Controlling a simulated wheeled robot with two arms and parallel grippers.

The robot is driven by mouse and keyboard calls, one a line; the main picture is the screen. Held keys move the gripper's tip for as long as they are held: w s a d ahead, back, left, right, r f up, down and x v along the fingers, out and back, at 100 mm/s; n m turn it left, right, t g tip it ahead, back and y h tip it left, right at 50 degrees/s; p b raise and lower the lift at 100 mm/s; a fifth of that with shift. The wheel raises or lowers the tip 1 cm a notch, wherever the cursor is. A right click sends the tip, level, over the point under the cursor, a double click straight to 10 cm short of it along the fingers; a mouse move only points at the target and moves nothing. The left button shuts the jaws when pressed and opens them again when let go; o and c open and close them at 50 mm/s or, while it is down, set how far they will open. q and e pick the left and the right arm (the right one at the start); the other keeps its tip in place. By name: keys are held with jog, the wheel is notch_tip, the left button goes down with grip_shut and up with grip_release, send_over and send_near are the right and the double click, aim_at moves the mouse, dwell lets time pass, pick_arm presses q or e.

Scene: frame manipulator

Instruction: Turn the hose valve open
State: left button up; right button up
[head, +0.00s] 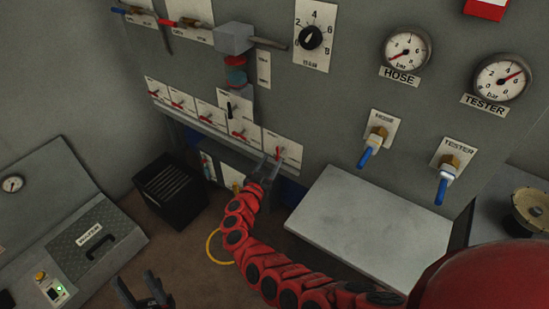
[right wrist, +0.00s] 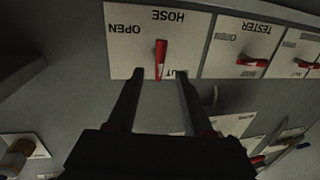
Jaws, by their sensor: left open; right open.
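In the head view the hose valve (head: 282,152) is the rightmost of the lower row. My right gripper (right wrist: 161,76) is open, its fingertips on either side of the lever's lower end; contact cannot be told. It also shows in the head view (head: 265,170). My left gripper (head: 141,290) is open and empty, low at the bottom left.
The tester valve (right wrist: 251,62) sits beside the hose plate. A grey shelf (head: 365,220) juts out below the blue-handled taps (head: 368,155). A black crate (head: 170,190) stands on the floor, and a grey case (head: 90,240) is at the left.

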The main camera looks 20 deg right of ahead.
aim_at(276, 154)
jog(key=shift+x, duration=1.15)
jog(key=shift+w+d+b, duration=0.3)
jog(key=shift+w+d, duration=0.05)
jog(key=shift+w, duration=0.05)
grip_shut()
